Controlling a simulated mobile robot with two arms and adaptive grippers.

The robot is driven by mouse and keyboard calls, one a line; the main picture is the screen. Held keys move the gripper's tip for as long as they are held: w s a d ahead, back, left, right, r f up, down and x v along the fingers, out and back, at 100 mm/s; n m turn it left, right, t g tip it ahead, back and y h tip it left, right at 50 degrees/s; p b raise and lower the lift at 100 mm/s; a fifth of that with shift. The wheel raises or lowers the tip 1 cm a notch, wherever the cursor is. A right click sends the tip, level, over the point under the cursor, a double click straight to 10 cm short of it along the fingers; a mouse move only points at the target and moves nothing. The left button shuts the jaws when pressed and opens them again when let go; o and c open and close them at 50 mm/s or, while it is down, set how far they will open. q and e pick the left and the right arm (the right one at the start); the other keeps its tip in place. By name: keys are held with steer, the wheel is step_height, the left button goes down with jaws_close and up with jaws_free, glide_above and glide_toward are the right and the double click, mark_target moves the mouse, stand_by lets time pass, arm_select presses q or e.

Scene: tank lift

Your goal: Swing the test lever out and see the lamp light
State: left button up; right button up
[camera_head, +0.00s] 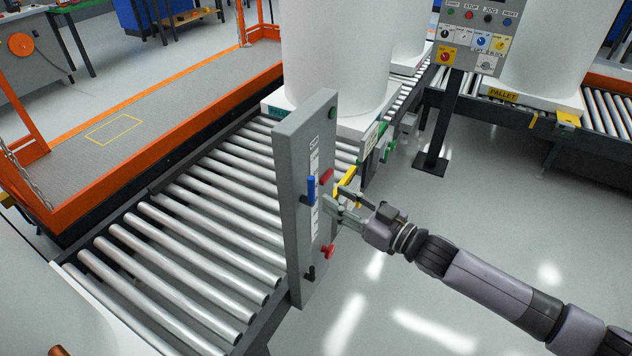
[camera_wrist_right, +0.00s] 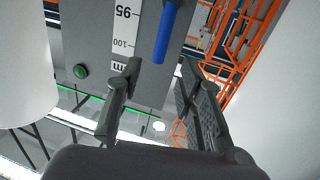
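A grey upright panel (camera_head: 302,215) stands at the roller conveyor's edge and carries a white printed scale. A blue bar-shaped lever (camera_head: 311,188) is on it and also shows in the right wrist view (camera_wrist_right: 165,35). A red handle (camera_head: 327,177) and a red knob (camera_head: 328,252) are on it too. No label tells me which is the test lever. A round green lamp or button (camera_head: 331,112) near the panel's top looks dark; it also shows in the right wrist view (camera_wrist_right: 80,71). My right gripper (camera_head: 332,207) is open and empty, close to the panel, fingertips short of the blue lever.
Roller conveyor (camera_head: 165,255) lies left of the panel, with a large white tank (camera_head: 335,55) behind. A yellow bar (camera_head: 345,183) is just behind my right gripper. A control box (camera_head: 478,35) stands on a post at the back right. The floor (camera_head: 440,220) right of the panel is clear.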

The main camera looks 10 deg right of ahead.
mark_target(314, 185)
steer(key=p+x, duration=0.1)
steer(key=x, duration=0.6)
steer(key=shift+w, duration=0.1)
steer(key=shift+c, duration=0.4)
jaws_close()
stand_by(0.3)
